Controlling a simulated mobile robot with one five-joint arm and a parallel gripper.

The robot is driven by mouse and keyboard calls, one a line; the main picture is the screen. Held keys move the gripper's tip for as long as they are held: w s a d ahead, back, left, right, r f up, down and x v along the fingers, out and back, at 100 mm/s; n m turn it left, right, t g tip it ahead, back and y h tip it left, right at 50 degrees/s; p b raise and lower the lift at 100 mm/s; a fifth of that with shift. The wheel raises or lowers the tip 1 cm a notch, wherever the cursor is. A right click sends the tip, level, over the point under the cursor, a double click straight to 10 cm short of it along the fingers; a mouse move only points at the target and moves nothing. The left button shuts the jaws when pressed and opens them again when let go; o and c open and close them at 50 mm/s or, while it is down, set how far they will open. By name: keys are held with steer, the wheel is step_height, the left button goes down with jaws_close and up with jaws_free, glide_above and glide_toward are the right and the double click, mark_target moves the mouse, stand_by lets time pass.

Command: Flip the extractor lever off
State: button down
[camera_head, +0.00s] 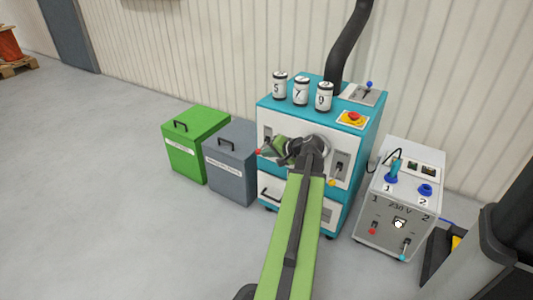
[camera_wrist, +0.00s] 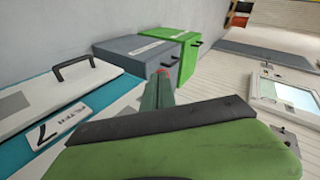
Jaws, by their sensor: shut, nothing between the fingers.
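The extractor is a teal and white cabinet (camera_head: 352,205) with a black hose (camera_head: 347,45) rising behind its top. On its front, a red-tipped lever (camera_head: 258,151) is at the left and a yellow-tipped lever (camera_head: 333,182) at the right. A blue-tipped lever (camera_head: 370,85) stands on a plate on top. Which one is the extractor lever I cannot tell. My gripper (camera_head: 267,148) is shut and empty in front of the left part of the cabinet, close to the red tip. In the wrist view, the red tip (camera_wrist: 164,71) shows just past my fingers (camera_wrist: 158,92); contact is unclear.
A green bin (camera_head: 197,150) and a grey bin (camera_head: 231,170) stand left of the cabinet. Canisters (camera_head: 300,93) and a red emergency button (camera_head: 353,117) sit on top. A 230 V box (camera_head: 385,232) with levers stands right. Floor at left is clear.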

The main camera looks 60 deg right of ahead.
steer(key=p+v, duration=0.5)
steer(key=v, duration=0.7)
steer(key=shift+s+f, duration=0.25)
steer(key=shift+s, duration=0.05)
steer(key=shift+a, duration=0.1)
